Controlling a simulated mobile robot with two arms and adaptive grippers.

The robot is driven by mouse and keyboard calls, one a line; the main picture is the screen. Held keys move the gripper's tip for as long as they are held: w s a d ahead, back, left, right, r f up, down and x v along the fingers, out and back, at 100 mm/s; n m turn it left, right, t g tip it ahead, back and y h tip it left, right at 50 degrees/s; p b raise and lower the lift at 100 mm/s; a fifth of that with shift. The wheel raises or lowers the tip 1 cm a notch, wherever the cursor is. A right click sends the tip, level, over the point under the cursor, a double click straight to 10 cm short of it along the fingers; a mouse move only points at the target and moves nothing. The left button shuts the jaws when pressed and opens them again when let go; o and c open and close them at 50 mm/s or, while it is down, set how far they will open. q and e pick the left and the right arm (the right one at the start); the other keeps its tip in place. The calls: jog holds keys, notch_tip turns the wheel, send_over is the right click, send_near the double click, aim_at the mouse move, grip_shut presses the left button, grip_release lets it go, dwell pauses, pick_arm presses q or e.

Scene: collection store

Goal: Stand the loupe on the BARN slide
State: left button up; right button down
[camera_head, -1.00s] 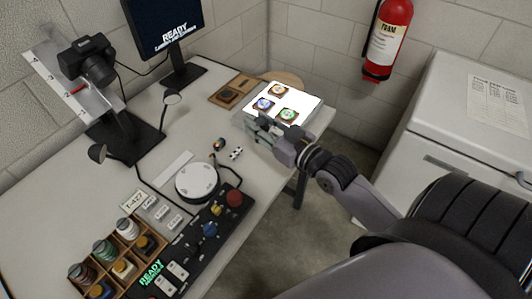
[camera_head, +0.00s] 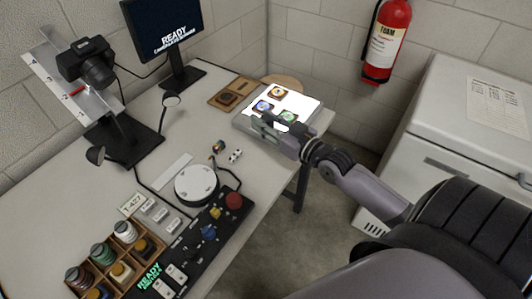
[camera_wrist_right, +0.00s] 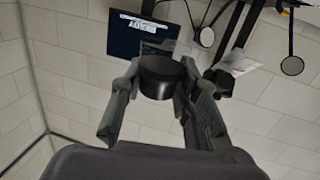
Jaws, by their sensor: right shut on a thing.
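My right gripper (camera_head: 272,125) is at the near edge of the lit white light panel (camera_head: 307,101). In the right wrist view its fingers (camera_wrist_right: 160,88) close on a short black cylinder, the loupe (camera_wrist_right: 160,76). Three framed slides lie on the panel: one at the back (camera_head: 278,92), a bluish one at the left (camera_head: 262,106) and a greenish one (camera_head: 288,116) at the right. The gripper partly covers the greenish slide. Their labels are too small to read. My left gripper is not in view.
A brown wooden tray (camera_head: 221,101) lies left of the panel. A white round dial (camera_head: 195,184), small parts (camera_head: 236,156) and a control box (camera_head: 197,246) stand nearer. A monitor (camera_head: 163,27) and camera stand (camera_head: 121,131) are at the back left.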

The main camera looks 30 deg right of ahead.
jog(key=b, duration=0.2)
send_over(266, 160)
notch_tip(266, 160, down, 9)
jog(key=shift+w+f, duration=0.15)
jog(key=shift+d+f, duration=0.1)
jog(key=shift+f, duration=1.5)
jog(key=c, duration=1.2)
grip_release()
jog(key=shift+f+b, duration=0.35)
jog(key=v, duration=1.7)
jog(key=shift+s+d+r, duration=0.15)
jog(key=shift+s, duration=0.1)
